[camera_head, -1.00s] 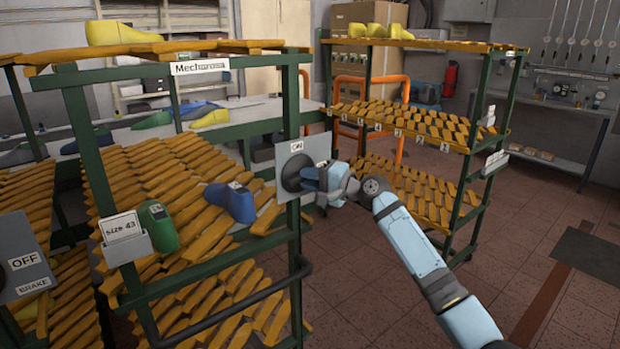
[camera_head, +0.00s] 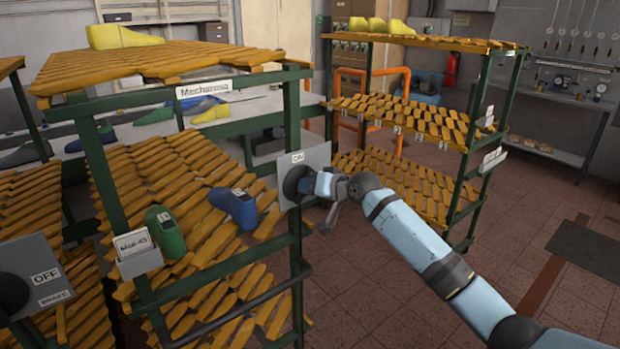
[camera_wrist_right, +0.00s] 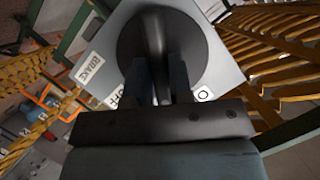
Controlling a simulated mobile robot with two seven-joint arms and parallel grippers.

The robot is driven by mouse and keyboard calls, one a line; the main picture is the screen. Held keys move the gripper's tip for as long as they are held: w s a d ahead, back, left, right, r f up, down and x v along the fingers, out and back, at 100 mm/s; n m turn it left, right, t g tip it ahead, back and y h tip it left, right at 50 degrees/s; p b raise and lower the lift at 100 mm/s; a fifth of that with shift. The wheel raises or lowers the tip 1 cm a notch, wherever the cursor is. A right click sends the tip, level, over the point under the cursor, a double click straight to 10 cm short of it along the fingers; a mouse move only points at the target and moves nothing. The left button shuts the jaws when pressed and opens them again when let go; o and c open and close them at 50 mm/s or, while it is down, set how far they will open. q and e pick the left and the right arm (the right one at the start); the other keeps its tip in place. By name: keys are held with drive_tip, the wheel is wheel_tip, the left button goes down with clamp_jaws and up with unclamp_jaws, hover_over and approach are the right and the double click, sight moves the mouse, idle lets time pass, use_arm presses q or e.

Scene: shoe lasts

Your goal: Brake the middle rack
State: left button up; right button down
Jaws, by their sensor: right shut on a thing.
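The middle rack (camera_head: 292,130) is a green frame with slatted orange shelves. A grey brake plate (camera_head: 317,160) with an "ON" label is fixed to its right post. A round black knob (camera_head: 293,180) sits on the plate. My right gripper (camera_head: 312,184) is at the knob. In the right wrist view the gripper (camera_wrist_right: 161,80) is shut on the raised grip of the knob (camera_wrist_right: 190,45). The plate there (camera_wrist_right: 112,50) shows "BRAKE", and the gripper partly covers the "OFF" and "ON" labels. My left gripper is not in view.
Another rack's plate (camera_head: 45,265) marked "OFF" and "BRAKE" is at the left edge. A green shoe last (camera_head: 165,232) and a blue one (camera_head: 236,207) lie on the middle rack. A further rack (camera_head: 475,150) stands behind my right arm. The floor at right is mostly clear.

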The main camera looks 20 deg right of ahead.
drive_tip(key=shift+s+a+n+t+h+p, duration=0.15)
drive_tip(key=shift+n+h+p, duration=0.65)
drive_tip(key=shift+n+p, duration=0.5)
drive_tip(key=shift+w+a+n+t+h+p, duration=0.15)
drive_tip(key=shift+n+h+p, duration=0.75)
drive_tip(key=shift+p, duration=0.55)
drive_tip(key=shift+s+d, duration=0.1)
drive_tip(key=c, duration=1)
unclamp_jaws()
drive_tip(key=b+v, duration=0.1)
drive_tip(key=v, duration=1.2)
drive_tip(key=shift+s+d+r, duration=0.1)
drive_tip(key=shift+s+d, duration=0.1)
drive_tip(key=shift+s, duration=0.15)
